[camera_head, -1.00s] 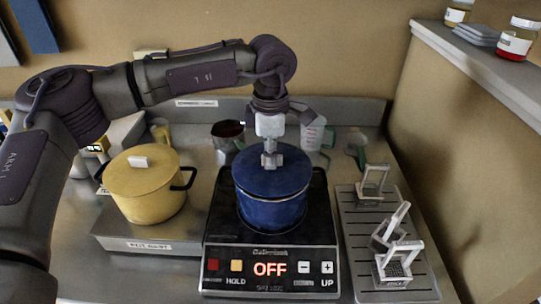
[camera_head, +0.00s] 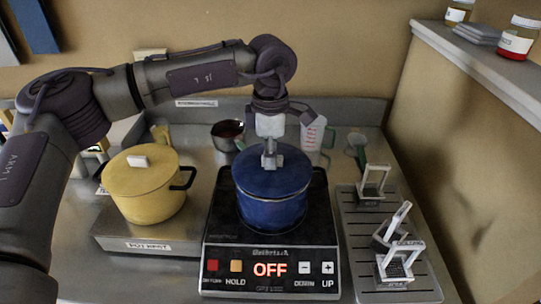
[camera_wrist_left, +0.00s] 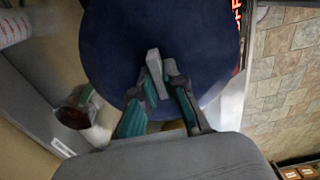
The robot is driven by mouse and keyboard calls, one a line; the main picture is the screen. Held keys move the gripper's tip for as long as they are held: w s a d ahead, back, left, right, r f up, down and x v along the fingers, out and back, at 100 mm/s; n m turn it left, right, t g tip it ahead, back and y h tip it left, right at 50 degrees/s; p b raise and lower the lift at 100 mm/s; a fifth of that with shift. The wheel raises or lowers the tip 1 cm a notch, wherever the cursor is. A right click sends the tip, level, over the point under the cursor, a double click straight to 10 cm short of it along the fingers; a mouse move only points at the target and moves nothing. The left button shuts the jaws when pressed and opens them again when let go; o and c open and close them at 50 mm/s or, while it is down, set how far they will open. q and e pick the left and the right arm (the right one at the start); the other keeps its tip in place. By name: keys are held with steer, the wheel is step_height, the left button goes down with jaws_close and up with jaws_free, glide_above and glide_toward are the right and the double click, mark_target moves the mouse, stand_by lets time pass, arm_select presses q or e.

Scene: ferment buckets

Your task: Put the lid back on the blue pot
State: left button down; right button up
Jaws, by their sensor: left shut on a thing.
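The blue pot (camera_head: 272,208) stands on a black hot plate (camera_head: 270,255) whose display reads OFF. Its blue lid (camera_head: 295,170) is on top of the pot and looks level, with no clear gap at the rim. My left gripper (camera_head: 270,160) points straight down over the lid's middle and is shut on the lid's grey knob. In the left wrist view the lid (camera_wrist_left: 200,50) fills the middle, and the gripper (camera_wrist_left: 158,88) has its fingers at the grey bar knob (camera_wrist_left: 154,62). My right gripper is in neither view.
A yellow lidded pot (camera_head: 145,195) stands on a pot rest (camera_head: 150,245) to the left. A grey rack (camera_head: 365,270) with several white-framed pieces lies to the right. A small saucepan (camera_head: 228,135) and a measuring jug (camera_head: 313,135) stand behind.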

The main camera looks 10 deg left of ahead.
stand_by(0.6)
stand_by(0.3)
arm_select(q)
steer(key=c, duration=1.2)
jaws_free()
steer(key=shift+o, duration=0.5)
steer(key=o, duration=0.4)
steer(key=shift+r+p, duration=1.7)
steer(key=shift+r, duration=1.75)
